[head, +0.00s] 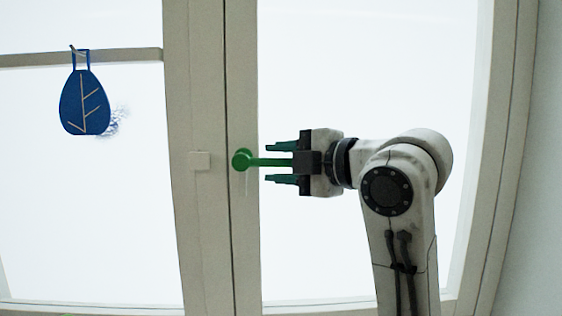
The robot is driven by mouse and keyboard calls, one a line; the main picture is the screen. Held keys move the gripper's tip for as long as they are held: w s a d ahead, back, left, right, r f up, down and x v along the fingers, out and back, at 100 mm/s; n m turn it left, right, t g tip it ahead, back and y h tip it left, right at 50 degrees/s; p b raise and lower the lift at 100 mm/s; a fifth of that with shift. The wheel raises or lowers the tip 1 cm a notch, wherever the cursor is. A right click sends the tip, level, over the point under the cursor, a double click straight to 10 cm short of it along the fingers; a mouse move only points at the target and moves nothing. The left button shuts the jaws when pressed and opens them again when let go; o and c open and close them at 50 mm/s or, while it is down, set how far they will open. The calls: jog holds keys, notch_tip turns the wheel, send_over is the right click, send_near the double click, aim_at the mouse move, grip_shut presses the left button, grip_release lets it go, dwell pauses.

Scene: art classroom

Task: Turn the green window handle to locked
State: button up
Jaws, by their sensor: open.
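The green window handle (257,162) is on the pale frame of the right window sash. Its round base is at the left and its lever points right, about level. My gripper (281,162) is open and comes from the right. Its two dark green fingers lie one above and one below the lever, with visible gaps to it. The lever's right end is hidden at the gripper's palm. I cannot tell whether the lever touches the palm.
A small pale block (199,161) is on the frame left of the handle. A blue leaf-shaped ornament (84,103) hangs from a hook on the left window's crossbar (130,56).

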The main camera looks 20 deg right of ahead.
grip_shut()
dwell(0.4)
jog(key=shift+f, duration=0.15)
